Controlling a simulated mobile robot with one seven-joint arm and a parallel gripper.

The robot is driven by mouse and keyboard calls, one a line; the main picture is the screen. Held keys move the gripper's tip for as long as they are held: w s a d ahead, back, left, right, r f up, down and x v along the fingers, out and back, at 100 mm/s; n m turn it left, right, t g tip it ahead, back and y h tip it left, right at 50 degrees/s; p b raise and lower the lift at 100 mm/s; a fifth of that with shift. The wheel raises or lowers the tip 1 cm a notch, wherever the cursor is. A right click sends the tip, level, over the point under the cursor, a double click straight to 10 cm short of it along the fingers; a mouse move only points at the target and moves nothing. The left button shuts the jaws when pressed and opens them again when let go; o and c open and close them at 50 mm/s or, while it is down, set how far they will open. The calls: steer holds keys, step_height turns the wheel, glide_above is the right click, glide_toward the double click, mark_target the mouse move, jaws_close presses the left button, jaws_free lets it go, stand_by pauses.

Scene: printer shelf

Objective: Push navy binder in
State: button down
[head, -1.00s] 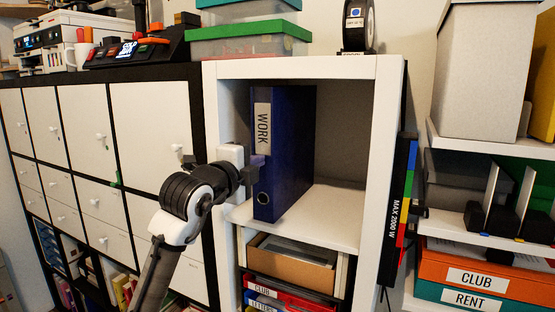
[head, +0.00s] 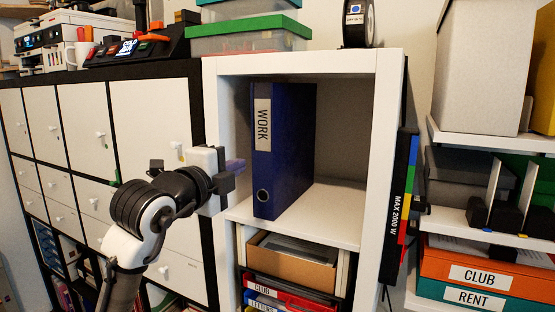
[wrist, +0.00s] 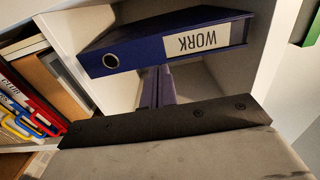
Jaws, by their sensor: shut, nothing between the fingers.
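The navy binder (head: 286,150) stands upright in the top compartment of the white shelf, near its left wall. Its spine has a white WORK label and a finger ring, and faces outward. In the wrist view the binder (wrist: 165,45) lies across the picture with its label upside down. My gripper (head: 236,165) is shut and empty, in front of the compartment's left edge and left of the spine. In the wrist view its purple fingertips (wrist: 157,88) point toward the binder's lower side in the picture. They appear apart from it in the head view.
The white shelf's left post (head: 212,110) is close to my gripper. The compartment is free right of the binder. A cardboard tray (head: 292,268) and red and blue items sit below. A black box marked MAX 2000 W (head: 405,190) stands outside the right post.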

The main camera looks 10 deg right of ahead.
steer(key=v, duration=0.4)
steer(key=shift+s+a+b, duration=0.1)
steer(key=shift+s+b, duration=0.1)
steer(key=shift+b, duration=0.15)
